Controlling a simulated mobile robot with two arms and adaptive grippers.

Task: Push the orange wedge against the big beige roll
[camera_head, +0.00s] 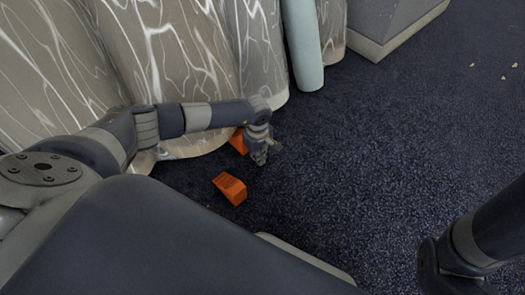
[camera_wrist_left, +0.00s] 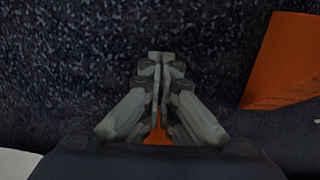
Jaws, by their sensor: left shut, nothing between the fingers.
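An orange wedge (camera_head: 230,188) lies on the dark carpet, left of and nearer than my left gripper (camera_head: 262,154). A second orange piece (camera_head: 238,142) shows beside the gripper, partly hidden by my left arm. My left gripper is low over the carpet, shut and empty. In the left wrist view its fingers (camera_wrist_left: 158,62) are together, with a large orange surface (camera_wrist_left: 285,62) apart from them at the right. A bit of orange (camera_wrist_left: 157,137) shows low between the finger links. My right gripper is out of view.
A grey block with a beige base (camera_head: 390,25) is at the top right. Open carpet (camera_head: 400,130) lies right of the gripper.

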